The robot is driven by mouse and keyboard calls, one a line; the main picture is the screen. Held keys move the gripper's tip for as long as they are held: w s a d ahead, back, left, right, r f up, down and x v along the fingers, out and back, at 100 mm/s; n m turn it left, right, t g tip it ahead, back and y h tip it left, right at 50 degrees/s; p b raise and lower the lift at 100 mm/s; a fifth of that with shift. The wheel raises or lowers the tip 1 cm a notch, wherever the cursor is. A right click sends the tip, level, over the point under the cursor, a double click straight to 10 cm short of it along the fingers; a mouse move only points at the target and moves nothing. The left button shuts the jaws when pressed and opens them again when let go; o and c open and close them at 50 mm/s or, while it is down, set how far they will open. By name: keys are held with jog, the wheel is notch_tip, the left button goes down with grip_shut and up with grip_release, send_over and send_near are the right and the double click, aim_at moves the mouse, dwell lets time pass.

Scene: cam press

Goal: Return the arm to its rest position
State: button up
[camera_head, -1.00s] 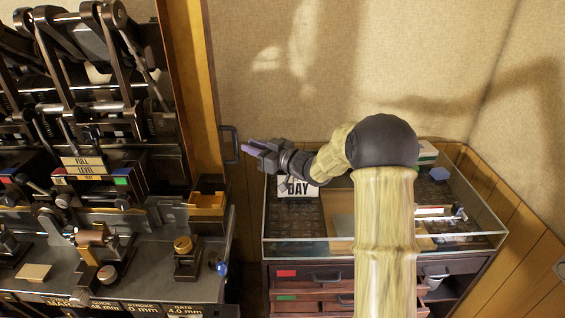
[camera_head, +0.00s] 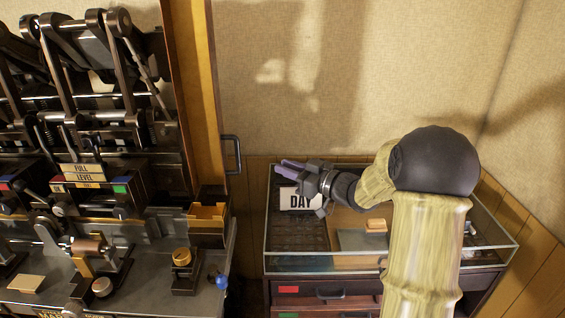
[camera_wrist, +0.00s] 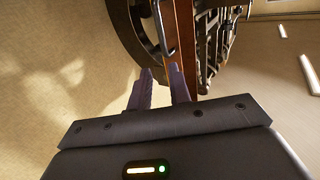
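My gripper (camera_head: 287,167) is raised above the left part of the glass-topped case, near the "DAY" sign, in the head view. Its two purple fingers also show in the wrist view (camera_wrist: 160,84), spread apart with a gap between them and nothing in the gap. My arm bends from the right side of the head view toward the left. The wrist view looks toward the wall, a wooden post (camera_wrist: 184,50) and dark machine parts beyond the fingers.
The cam press (camera_head: 85,130) fills the left, with a bench of small fixtures (camera_head: 185,262). A wooden post with a dark handle (camera_head: 232,155) stands between press and case. The glass case (camera_head: 310,262) sits on a drawer cabinet (camera_head: 325,292). A "DAY" sign (camera_head: 299,201) stands at its back left.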

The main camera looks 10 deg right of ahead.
jog(key=s+d+f+m+g+h, duration=0.25)
jog(key=s+f+m+h, duration=0.55)
jog(key=h, duration=0.4)
jog(key=s+a+f+g, duration=0.1)
jog(key=s+f+g, duration=0.2)
jog(key=s, duration=0.7)
jog(key=s+a+f+m+g, duration=0.1)
jog(key=s+f+g, duration=0.3)
jog(key=s, duration=0.5)
jog(key=shift+s+f+g+h, duration=0.3)
jog(key=shift+s+g+h, duration=0.05)
jog(key=shift+h, duration=0.05)
